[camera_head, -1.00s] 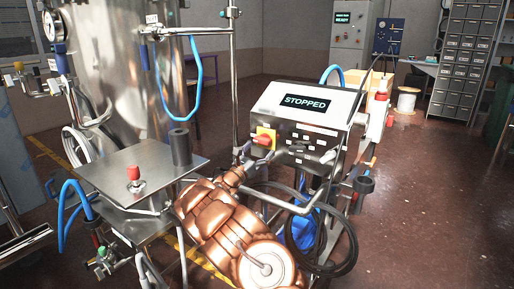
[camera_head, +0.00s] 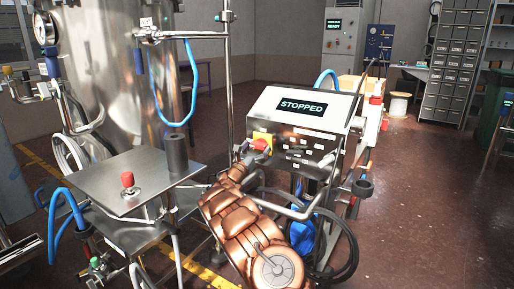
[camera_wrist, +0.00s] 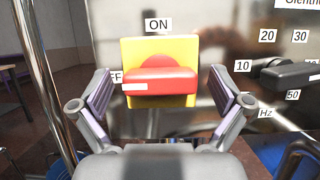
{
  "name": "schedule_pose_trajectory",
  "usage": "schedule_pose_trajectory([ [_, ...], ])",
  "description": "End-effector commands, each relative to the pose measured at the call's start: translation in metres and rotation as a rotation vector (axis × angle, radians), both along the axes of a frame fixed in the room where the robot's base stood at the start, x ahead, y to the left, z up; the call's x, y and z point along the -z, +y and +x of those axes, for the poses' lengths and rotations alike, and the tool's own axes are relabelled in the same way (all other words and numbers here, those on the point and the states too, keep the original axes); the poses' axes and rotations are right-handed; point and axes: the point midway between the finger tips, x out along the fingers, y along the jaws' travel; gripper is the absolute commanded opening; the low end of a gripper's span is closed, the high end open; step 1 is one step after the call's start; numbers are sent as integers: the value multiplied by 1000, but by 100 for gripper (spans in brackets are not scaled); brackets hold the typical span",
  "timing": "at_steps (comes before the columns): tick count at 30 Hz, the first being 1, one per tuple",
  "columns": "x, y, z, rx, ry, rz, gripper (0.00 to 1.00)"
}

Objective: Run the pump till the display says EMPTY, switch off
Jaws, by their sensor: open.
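The pump cabinet's display (camera_head: 301,107) reads STOPPED in green letters. Below it at the left is the red rotary switch handle (camera_wrist: 160,85) on a yellow plate (camera_wrist: 130,50); it also shows in the head view (camera_head: 260,145). The handle lies horizontally, its white-marked end to the left beside a partly hidden label ending in FF. ON is printed above. My gripper (camera_wrist: 159,82) is open in front of the switch, one finger on each side of the handle; I cannot tell whether they touch it. Right of it is a black knob (camera_wrist: 288,75) with Hz marks.
A steel tank (camera_head: 110,80) stands at the left. A steel table (camera_head: 110,178) with a red button (camera_head: 127,180) is in front of it. Blue hoses, a vertical pole (camera_head: 229,80) and black cable coils (camera_head: 345,250) surround the cabinet. Floor at the right is clear.

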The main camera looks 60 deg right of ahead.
Motion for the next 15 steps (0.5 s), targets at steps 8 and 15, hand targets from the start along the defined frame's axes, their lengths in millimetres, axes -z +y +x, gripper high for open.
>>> schedule_pose_trajectory([
  [8, -1, -2, 1, -1, 1, 0, 100],
  [15, -1, -2, 1, -1, 1, 0, 83],
])
